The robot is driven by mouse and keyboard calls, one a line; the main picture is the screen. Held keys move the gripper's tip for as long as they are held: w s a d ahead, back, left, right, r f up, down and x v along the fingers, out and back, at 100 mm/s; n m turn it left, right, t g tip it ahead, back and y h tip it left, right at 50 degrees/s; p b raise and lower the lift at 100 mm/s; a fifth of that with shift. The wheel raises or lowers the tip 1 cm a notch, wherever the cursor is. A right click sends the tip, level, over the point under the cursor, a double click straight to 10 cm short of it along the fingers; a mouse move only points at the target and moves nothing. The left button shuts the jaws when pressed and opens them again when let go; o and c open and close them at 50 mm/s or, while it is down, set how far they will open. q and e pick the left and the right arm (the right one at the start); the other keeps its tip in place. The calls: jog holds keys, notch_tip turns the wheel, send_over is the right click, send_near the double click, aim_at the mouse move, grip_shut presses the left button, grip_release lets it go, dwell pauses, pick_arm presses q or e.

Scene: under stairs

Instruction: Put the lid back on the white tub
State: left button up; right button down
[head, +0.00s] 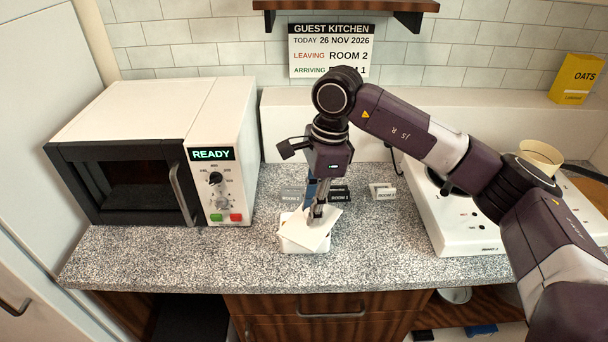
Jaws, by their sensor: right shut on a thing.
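The white tub (292,246) stands on the speckled counter, right of the microwave. A flat, pale square lid (304,232) is over its top, turned at an angle to the rim, with corners sticking out past it. I cannot tell whether the lid touches the rim. My right gripper (317,216) comes down from above and is shut on the lid. The fingers hide part of the lid and the far side of the tub. My left gripper is not in view.
A white microwave (150,110) reading READY stands at the left. Small room labels (382,191) stand behind the tub. A white hob (460,225) is at the right. A shelf (345,6) hangs above. Bare counter (370,250) lies to the tub's right.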

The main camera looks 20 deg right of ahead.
aim_at(305, 211)
jog(key=w+m, duration=0.1)
jog(key=m, duration=0.1)
jog(key=w+m+p, duration=0.1)
jog(key=m, duration=0.2)
jog(key=w+r+m+t+p, duration=0.1)
jog(key=w+m, duration=0.1)
jog(key=shift+m, duration=0.3)
jog(key=m, duration=0.1)
jog(key=w+m+p, duration=0.1)
jog(key=shift+m+h, duration=0.4)
jog(key=shift+w+d+f+m+t, duration=0.2)
jog(key=shift+w+m+t, duration=0.1)
jog(key=shift+m, duration=0.3)
jog(key=shift+f+b, duration=1.2)
jog(key=shift+f, duration=1.25)
pick_arm(q)
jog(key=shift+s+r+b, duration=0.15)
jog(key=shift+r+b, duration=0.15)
jog(key=shift+b, duration=0.15)
pick_arm(e)
jog(key=shift+f, duration=0.5)
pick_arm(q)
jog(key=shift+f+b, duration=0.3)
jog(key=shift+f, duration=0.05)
pick_arm(e)
jog(key=shift+f, duration=0.2)
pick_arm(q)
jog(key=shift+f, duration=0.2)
